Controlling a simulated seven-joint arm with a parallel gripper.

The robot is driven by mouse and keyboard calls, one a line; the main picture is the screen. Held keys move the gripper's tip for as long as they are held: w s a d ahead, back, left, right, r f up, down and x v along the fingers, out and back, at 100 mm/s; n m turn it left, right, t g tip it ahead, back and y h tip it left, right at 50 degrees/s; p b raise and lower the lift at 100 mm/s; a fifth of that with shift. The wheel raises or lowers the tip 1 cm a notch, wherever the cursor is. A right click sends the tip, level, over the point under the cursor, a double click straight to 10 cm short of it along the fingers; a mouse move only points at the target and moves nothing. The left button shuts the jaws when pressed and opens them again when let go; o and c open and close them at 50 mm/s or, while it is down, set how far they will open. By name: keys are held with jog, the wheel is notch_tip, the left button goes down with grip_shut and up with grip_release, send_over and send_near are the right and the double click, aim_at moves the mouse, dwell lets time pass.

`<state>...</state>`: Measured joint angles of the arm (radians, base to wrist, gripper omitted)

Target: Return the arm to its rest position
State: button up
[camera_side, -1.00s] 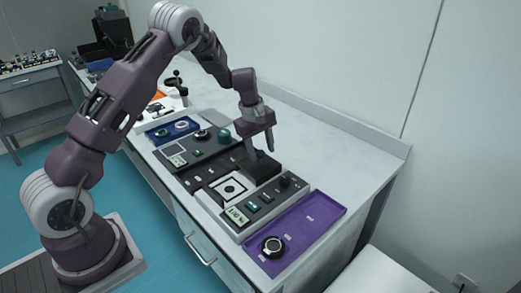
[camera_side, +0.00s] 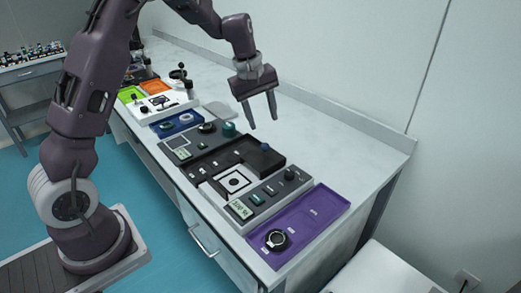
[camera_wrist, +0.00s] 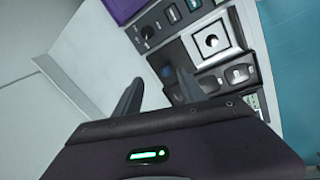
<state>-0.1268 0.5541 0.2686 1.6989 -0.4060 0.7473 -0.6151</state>
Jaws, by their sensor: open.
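My gripper (camera_side: 261,109) is open and empty, raised above the bench behind the row of devices in the side view. Its two fingers point down and stand apart, with nothing between them. In the wrist view, the fingers (camera_wrist: 160,95) show dark at the lower middle, apart, above the bench and the black device's edge. My arm reaches over from the left of the side view.
On the white bench are a black device (camera_side: 218,165) with a small blue knob (camera_side: 265,147), a grey panel (camera_side: 270,195), a purple tray (camera_side: 318,210) holding a round black-and-silver part (camera_side: 277,240), and a blue tray (camera_side: 168,129). The bench's back strip is clear.

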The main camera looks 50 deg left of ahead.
jog(key=s+d+r+m+t, duration=0.1)
jog(key=s+d+r+m, duration=0.35)
jog(key=s+r, duration=0.3)
jog(key=s+d+r+m, duration=0.3)
jog(key=s+d+r, duration=0.25)
jog(key=s, duration=0.35)
jog(key=s+d+f+m+t, duration=0.1)
jog(key=s+m, duration=0.5)
jog(key=s, duration=0.9)
jog(key=shift+s+d+f+m+t+y, duration=0.2)
jog(key=shift+d+m+t+y, duration=0.15)
jog(key=shift+t+y, duration=0.05)
